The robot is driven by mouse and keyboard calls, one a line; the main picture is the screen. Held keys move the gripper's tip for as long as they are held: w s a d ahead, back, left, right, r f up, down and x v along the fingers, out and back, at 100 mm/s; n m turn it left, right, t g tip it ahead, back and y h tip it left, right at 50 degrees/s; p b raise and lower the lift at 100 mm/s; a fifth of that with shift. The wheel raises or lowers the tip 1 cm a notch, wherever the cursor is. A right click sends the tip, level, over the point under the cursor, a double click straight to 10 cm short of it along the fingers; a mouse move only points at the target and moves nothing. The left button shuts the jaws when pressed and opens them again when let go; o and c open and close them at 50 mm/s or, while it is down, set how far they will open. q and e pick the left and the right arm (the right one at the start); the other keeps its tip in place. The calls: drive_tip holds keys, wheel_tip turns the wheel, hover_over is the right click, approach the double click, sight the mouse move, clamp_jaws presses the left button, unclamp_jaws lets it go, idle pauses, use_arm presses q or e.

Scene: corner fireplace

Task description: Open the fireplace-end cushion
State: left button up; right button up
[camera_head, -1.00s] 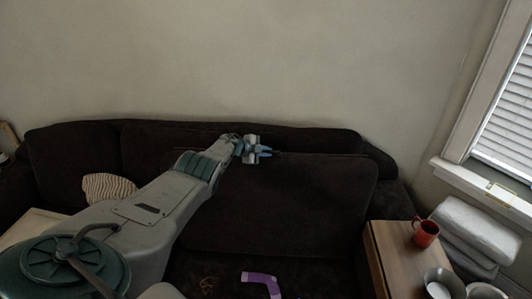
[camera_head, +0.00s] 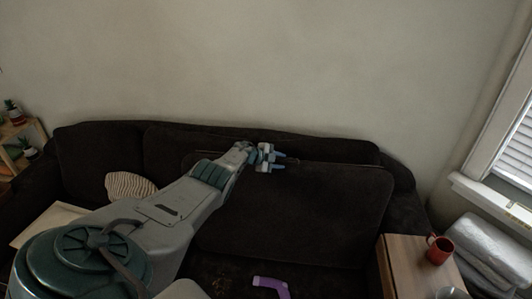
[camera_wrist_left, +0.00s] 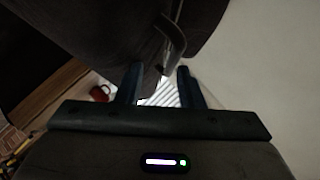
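A dark brown sofa (camera_head: 105,150) stands against the wall. Its right back cushion (camera_head: 320,205) stands a little forward of the sofa back, with a narrow gap along its top edge. I cannot tell from these views which end faces the fireplace. My left gripper (camera_head: 279,161) is at that top edge, fingers pointing right. In the left wrist view the gripper (camera_wrist_left: 160,86) has its fingers apart, with nothing clearly held between them. Dark upholstery (camera_wrist_left: 205,12) and a thin curved edge strip (camera_wrist_left: 174,38) lie just beyond the fingertips. My right gripper is out of view.
A wooden side table (camera_head: 408,262) with a red mug (camera_head: 439,250) stands at the right; the mug also shows in the left wrist view (camera_wrist_left: 100,93). A striped pillow (camera_head: 128,186) and a purple object (camera_head: 270,284) lie on the sofa. The wall above is clear.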

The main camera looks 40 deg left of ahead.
use_arm(q)
drive_tip(key=p+v, duration=0.5)
drive_tip(key=v, duration=0.1)
drive_tip(key=shift+w+r, duration=0.1)
drive_tip(key=shift+r, duration=0.05)
drive_tip(key=shift+s+a, duration=0.15)
drive_tip(key=shift+s, duration=0.15)
drive_tip(key=shift+s+a+r+b, duration=0.25)
drive_tip(key=shift+s+b, duration=0.1)
drive_tip(key=shift+s, duration=0.1)
drive_tip(key=shift+s+r, duration=0.25)
drive_tip(key=shift+s, duration=0.05)
